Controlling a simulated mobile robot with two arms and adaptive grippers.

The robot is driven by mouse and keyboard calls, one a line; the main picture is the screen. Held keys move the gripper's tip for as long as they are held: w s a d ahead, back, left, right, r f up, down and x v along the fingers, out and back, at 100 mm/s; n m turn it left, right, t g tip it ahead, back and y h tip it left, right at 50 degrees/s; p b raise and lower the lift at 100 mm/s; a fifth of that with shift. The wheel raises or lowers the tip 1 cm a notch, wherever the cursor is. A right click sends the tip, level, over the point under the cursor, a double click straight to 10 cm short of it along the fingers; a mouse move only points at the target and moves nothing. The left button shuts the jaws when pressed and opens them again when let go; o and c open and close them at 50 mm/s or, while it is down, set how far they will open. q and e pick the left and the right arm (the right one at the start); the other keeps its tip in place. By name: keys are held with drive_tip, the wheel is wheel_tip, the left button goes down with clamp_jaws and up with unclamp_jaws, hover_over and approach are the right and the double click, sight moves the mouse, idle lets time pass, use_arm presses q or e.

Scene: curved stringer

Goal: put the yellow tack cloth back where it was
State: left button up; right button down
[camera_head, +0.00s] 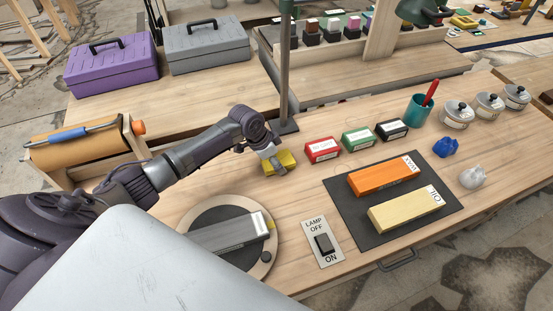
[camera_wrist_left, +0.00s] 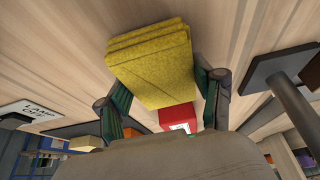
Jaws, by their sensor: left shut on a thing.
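The yellow tack cloth (camera_head: 283,160) is a folded block at the back of the workbench, left of the red box (camera_head: 322,150). My left gripper (camera_head: 275,163) reaches over from the left and is shut on the cloth. In the left wrist view the folded cloth (camera_wrist_left: 150,55) shows its stacked layers between the two fingers of the gripper (camera_wrist_left: 160,88). Whether the cloth touches the bench top or is just above it, I cannot tell. My right gripper is not in view.
Green (camera_head: 358,139) and black (camera_head: 391,129) boxes stand right of the red one. A dark mat (camera_head: 345,207) holds orange and cream blocks. A round turntable (camera_head: 200,217) bears a grey block. A lamp post (camera_head: 284,80) rises close behind the cloth. Bare wood lies in front of it.

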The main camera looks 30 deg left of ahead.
use_arm(q)
drive_tip(key=shift+f, duration=0.15)
drive_tip(key=shift+f, duration=0.2)
drive_tip(key=o, duration=1)
drive_tip(key=shift+r, duration=0.1)
drive_tip(key=b+v, duration=0.1)
drive_tip(key=v, duration=1.1)
drive_tip(key=shift+r, duration=0.1)
